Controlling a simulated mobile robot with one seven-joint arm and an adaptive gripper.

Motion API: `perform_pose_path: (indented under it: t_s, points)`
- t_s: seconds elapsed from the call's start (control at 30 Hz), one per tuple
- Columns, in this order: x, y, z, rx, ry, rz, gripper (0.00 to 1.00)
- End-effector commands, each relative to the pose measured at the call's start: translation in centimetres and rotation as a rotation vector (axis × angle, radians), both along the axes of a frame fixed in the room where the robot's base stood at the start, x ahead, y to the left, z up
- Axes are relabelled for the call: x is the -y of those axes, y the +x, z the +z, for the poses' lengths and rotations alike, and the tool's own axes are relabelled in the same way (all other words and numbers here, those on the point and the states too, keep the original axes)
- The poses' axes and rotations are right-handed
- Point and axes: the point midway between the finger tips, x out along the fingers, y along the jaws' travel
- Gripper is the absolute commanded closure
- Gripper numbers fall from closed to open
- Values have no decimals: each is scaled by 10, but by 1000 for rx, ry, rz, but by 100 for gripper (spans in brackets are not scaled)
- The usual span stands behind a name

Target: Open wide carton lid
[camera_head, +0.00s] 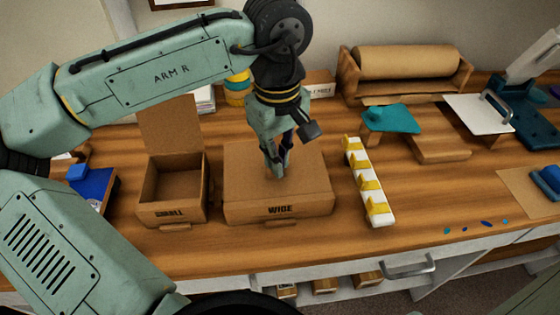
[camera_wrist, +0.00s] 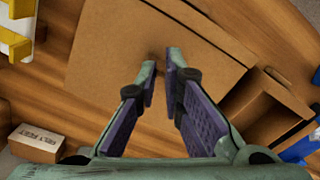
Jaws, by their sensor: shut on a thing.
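The wide carton (camera_head: 250,207) is a brown cardboard box marked WIDE on its front, standing on the bench. Its lid (camera_head: 245,170) lies flat and closed on top; it also shows beneath the fingers in the wrist view (camera_wrist: 105,60). A small tab (camera_head: 280,223) sticks out low at the front. My gripper (camera_head: 277,175) points down with its fingertips at the middle of the lid, shut on the lid. The wrist view shows the fingertips close together (camera_wrist: 161,72), with a narrow gap. The exact spot gripped is hidden.
The small carton (camera_head: 155,212) stands open to the left, its lid raised. A white rack with yellow clips (camera_head: 357,172) is close on the right. A paper roll holder (camera_head: 345,72) and a teal plate (camera_head: 390,118) are behind. Bare bench lies in front.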

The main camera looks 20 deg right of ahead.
Motion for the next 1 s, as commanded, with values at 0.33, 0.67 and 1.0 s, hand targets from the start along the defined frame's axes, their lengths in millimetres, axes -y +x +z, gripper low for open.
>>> perform_pose_path:
  t_s: [0.33,0.67,1.0]
  points:
    - [0,13,5,9,1,14,100]
    - [0,18,31,10,2,13,100]
    - [0,21,41,10,4,12,100]
